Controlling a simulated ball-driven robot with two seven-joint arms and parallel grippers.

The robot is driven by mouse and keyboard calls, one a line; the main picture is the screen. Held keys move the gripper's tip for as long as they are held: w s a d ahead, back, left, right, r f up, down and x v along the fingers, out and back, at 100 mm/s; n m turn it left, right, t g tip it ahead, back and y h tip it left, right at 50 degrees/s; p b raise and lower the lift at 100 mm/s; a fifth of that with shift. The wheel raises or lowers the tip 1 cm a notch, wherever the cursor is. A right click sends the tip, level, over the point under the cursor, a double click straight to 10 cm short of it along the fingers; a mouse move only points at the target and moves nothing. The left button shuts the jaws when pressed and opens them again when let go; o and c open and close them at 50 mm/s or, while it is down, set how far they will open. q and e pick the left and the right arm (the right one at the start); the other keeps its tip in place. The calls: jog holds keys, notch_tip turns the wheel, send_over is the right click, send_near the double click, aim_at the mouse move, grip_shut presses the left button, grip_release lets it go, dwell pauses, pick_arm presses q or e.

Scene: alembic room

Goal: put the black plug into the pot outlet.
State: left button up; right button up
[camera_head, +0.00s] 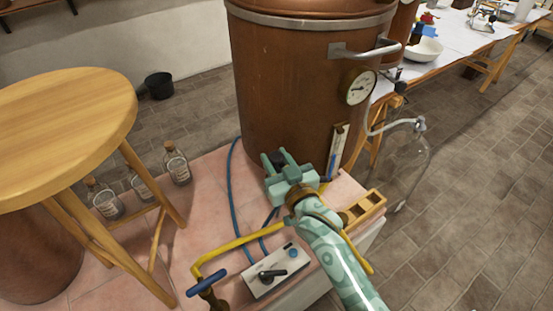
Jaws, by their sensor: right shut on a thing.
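The large copper pot (295,95) stands upright at the centre, with a steel band, a handle and a dial gauge on its wall. My right gripper (278,161), teal, is in front of the pot's lower wall with its fingers pointing at it. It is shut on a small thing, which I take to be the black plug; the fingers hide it. I cannot make out the pot outlet, and my gripper covers part of the low front of the pot. I cannot tell whether gripper and pot touch. My left gripper is not in view.
A control box (275,270) and a yellow pipe (228,245) with a blue-handled valve (206,283) lie near my right arm. A wooden block (364,207) and a glass vessel (404,160) are to its right. A wooden stool (65,130) and small bottles (177,163) stand left.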

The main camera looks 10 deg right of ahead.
jog(key=shift+f+b, duration=0.3)
jog(key=shift+f, duration=0.4)
dwell(0.6)
jog(key=shift+f, duration=0.35)
dwell(0.9)
jog(key=shift+f, duration=0.15)
dwell(0.6)
jog(key=shift+f, duration=0.25)
dwell(0.6)
jog(key=o, duration=1.1)
